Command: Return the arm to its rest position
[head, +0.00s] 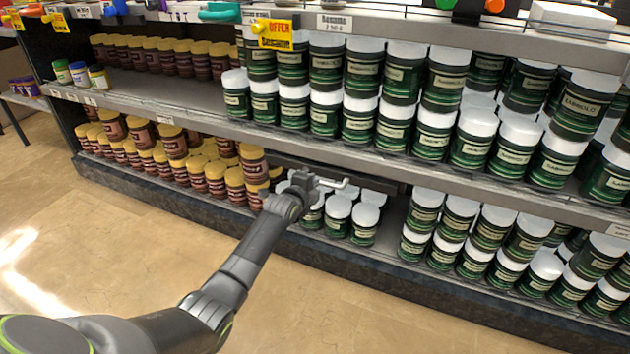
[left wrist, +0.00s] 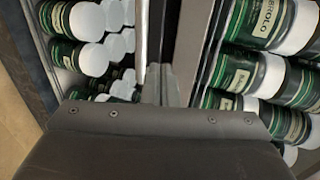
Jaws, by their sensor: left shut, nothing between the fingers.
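My left arm (head: 240,265) reaches from the lower left of the head view to the store shelf. Its gripper (head: 338,184) is at the gap between the middle and bottom shelf boards, in front of green jars with white lids (head: 338,215). The gripper is shut and holds nothing. In the left wrist view the closed fingers (left wrist: 160,82) point at the shelf edge (left wrist: 190,45), with green jars on both sides. Whether the gripper touches the shelf edge or a jar cannot be told. My right gripper is not in view.
Brown jars with yellow lids (head: 215,180) stand left of the gripper on the bottom shelf. Stacked green jars (head: 405,75) fill the middle shelf above. A yellow offer tag (head: 276,34) hangs above. The tiled floor (head: 390,315) in front is clear.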

